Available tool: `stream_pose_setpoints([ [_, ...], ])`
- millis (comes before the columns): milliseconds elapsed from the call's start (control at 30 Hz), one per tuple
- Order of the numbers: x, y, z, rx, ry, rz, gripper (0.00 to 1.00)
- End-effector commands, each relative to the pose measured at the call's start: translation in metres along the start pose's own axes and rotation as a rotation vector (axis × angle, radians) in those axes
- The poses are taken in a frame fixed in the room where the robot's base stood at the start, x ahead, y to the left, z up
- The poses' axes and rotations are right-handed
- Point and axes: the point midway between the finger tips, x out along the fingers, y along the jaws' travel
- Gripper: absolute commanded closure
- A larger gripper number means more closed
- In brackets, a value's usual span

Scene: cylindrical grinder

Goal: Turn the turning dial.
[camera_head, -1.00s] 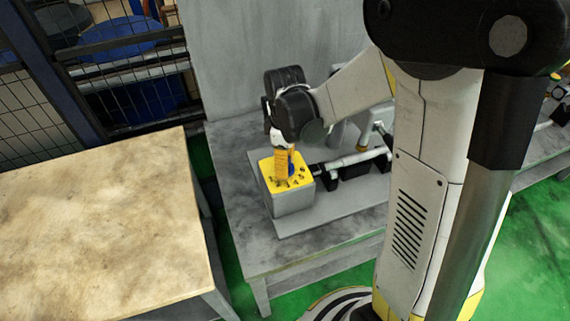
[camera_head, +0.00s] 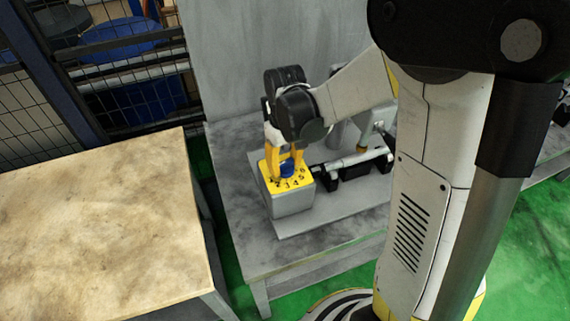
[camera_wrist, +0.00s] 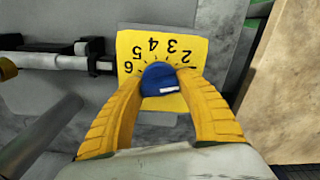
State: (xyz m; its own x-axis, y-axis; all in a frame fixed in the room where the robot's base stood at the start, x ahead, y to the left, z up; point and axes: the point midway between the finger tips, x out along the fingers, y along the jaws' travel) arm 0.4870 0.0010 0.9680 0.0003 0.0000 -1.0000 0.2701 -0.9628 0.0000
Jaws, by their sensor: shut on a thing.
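The turning dial is a blue round knob (camera_wrist: 160,77) with a white mark. It sits on a yellow plate (camera_wrist: 190,47) with black numbers, on top of a grey box. In the head view the knob (camera_head: 287,168) and the box (camera_head: 293,203) are on the grey bench. My gripper (camera_wrist: 160,76) reaches down from above, its yellow fingers closed on both sides of the knob. The gripper also shows in the head view (camera_head: 286,160). The white mark is on the near side of the knob in the wrist view. The fingers hide part of the plate's numbers.
Rods and black blocks of the grinder (camera_head: 352,162) lie just right of the box. A grey wall (camera_head: 265,60) stands behind. A beige-topped table (camera_head: 100,230) is at the left, with a gap between it and the grey bench (camera_head: 250,250).

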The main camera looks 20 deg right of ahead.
Motion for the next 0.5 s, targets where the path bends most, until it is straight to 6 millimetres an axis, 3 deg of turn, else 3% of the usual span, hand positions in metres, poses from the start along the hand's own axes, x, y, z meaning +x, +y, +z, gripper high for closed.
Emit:
stream_pose_setpoints([
  [500,0.0005,-0.0001,0.0007,0.028,-0.001,0.0,0.88],
])
